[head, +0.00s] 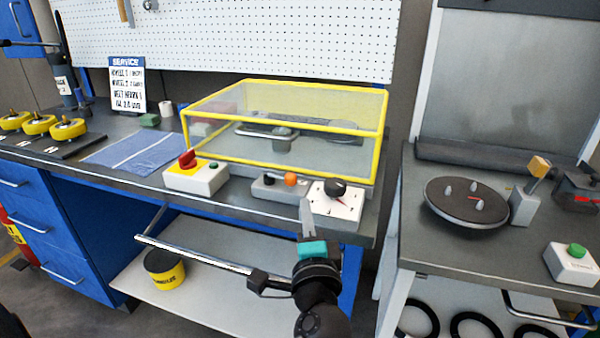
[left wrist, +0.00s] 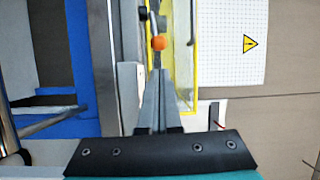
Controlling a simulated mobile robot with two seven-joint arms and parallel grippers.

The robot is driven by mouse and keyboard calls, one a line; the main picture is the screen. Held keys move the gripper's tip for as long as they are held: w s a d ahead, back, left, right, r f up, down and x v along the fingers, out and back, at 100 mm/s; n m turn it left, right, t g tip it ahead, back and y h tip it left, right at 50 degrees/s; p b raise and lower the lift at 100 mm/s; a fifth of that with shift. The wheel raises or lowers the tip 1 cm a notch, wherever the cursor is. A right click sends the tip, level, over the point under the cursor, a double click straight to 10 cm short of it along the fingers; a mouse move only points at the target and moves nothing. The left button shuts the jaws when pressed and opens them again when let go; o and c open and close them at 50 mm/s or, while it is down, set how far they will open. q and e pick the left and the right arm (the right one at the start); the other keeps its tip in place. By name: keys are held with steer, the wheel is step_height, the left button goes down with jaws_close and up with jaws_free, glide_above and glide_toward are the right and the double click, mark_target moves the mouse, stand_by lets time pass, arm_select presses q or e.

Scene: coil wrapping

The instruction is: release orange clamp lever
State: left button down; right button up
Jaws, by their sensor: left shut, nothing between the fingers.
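An orange ball knob (head: 290,179) sits on a small grey block (head: 266,189) at the front of the workbench, before the yellow-framed clear cover. It looks like the clamp lever's end. In the left wrist view the orange ball (left wrist: 158,43) shows just beyond my fingertips, on a thin stem. My left gripper (head: 306,203) is shut and empty, at the bench's front edge, in front of the white dial box and slightly right of the knob. In the left wrist view its fingers (left wrist: 159,75) are together and appear apart from the ball. My right gripper is not in view.
A white dial box (head: 348,207) stands right of the knob, a red-switch box (head: 182,179) left of it. The yellow-framed cover (head: 333,124) stands behind. A second table (head: 446,252) at right holds a round disc (head: 466,199) and a tan-tipped post (head: 522,206).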

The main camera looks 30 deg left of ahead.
mark_target(302, 194)
arm_select(q)
steer(key=x, duration=0.8)
steer(key=shift+w+r, duration=0.1)
steer(key=shift+w+a+b, duration=0.3)
steer(key=shift+w+a, duration=0.1)
steer(key=shift+w, duration=0.15)
steer(key=shift+w+a, duration=0.1)
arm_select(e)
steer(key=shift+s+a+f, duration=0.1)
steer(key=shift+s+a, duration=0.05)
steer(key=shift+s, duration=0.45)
